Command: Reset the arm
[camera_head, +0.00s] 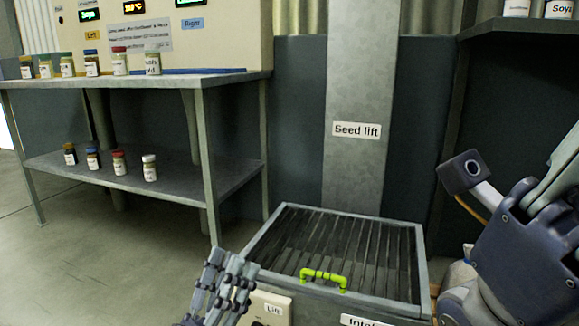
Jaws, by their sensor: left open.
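My left gripper (226,285) is low in the head view, left of the grated box. Its two grey, jointed fingers point up and are open, and I see nothing held between them. The gripper overlaps the front left corner of the box in the picture; I cannot tell whether it touches. Dark blue and grey links of my right arm (525,245) fill the lower right. The fingers of my right gripper do not show.
The grated box (423,262) has a green handle (323,277) and stands below the "Seed lift" column (356,170). A grey two-level bench (240,76) at left carries several small jars. A dark shelf (520,29) is at upper right. Floor at lower left is clear.

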